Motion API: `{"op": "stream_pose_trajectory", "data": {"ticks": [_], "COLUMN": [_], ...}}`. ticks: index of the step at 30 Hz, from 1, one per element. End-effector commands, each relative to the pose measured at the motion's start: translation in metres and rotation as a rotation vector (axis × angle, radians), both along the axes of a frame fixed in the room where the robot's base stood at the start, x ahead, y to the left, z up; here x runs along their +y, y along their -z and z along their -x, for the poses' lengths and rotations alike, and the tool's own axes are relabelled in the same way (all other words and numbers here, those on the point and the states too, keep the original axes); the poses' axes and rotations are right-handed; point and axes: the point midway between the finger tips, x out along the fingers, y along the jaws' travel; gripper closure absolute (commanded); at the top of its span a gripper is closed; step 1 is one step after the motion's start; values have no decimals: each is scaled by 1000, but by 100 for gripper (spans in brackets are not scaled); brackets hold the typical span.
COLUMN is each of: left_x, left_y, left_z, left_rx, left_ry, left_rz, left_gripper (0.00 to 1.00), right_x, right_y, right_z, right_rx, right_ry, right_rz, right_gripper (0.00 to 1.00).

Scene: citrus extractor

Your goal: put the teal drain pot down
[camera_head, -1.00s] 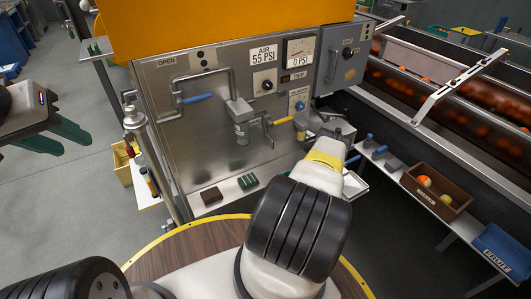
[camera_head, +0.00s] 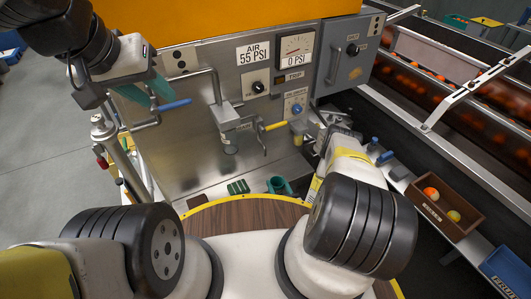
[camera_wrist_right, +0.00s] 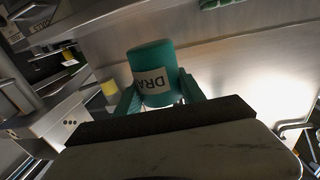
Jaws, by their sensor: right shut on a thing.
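The teal drain pot (camera_wrist_right: 150,68) is held between the teal fingers of my right gripper (camera_wrist_right: 157,98) in the right wrist view; its white label reads "DRA". In the head view the pot (camera_head: 278,185) shows low in front of the steel panel, partly hidden by the edge of the round wooden top. My right arm comes down beside it, and the gripper's fingers are mostly hidden there. I cannot tell whether the pot touches a surface. My left gripper (camera_head: 145,90) is at the upper left, its teal fingers apart near the blue-handled lever (camera_head: 175,105).
The steel panel (camera_head: 185,145) carries a yellow-handled valve (camera_head: 275,126) and a spout (camera_head: 228,122). A green block (camera_head: 238,187) lies on the shelf below. A brown fruit box (camera_head: 447,205) and blue bin (camera_head: 508,268) stand at right. The round wooden top (camera_head: 240,215) fills the front.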

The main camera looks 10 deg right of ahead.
Motion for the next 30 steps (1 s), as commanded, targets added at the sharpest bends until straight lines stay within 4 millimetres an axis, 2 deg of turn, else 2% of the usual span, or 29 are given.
{"op": "stream_pose_trajectory", "data": {"ticks": [15,24,27,30], "left_x": [0,0,0,0], "left_y": [0,0,0,0], "left_z": [0,0,0,0], "left_rx": [0,0,0,0], "left_ry": [0,0,0,0], "left_rz": [0,0,0,0], "left_gripper": [64,64,64,64], "right_x": [-46,-58,-56,-57], "right_y": [10,13,33,44], "right_z": [-117,-146,-143,-144], "right_rx": [-6,-5,0,-2], "right_ry": [0,0,0,0], "right_rz": [3,2,0,1], "right_gripper": [93,93,93,93]}}
